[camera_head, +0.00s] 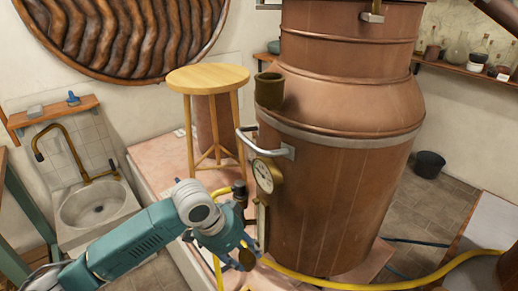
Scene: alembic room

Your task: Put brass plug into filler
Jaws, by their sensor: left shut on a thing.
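My left gripper (246,248) is low in front of the copper still, left of its lower body. It is shut on a small, round, dark brass-coloured piece, which I take to be the brass plug (247,261); much of its shape is hard to make out. The filler (269,91) is a short, dark brass cup-like neck on the left shoulder of the still (340,190). It stands upright, well above my left gripper and apart from it. Its inside is mostly hidden. My right gripper is not in view.
A round dial gauge (266,175) and a metal handle (270,147) stick out from the still, between gripper and filler. A wooden stool (207,79) stands behind left. A yellow hose (400,284) runs low across the front. A sink (97,204) is at left.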

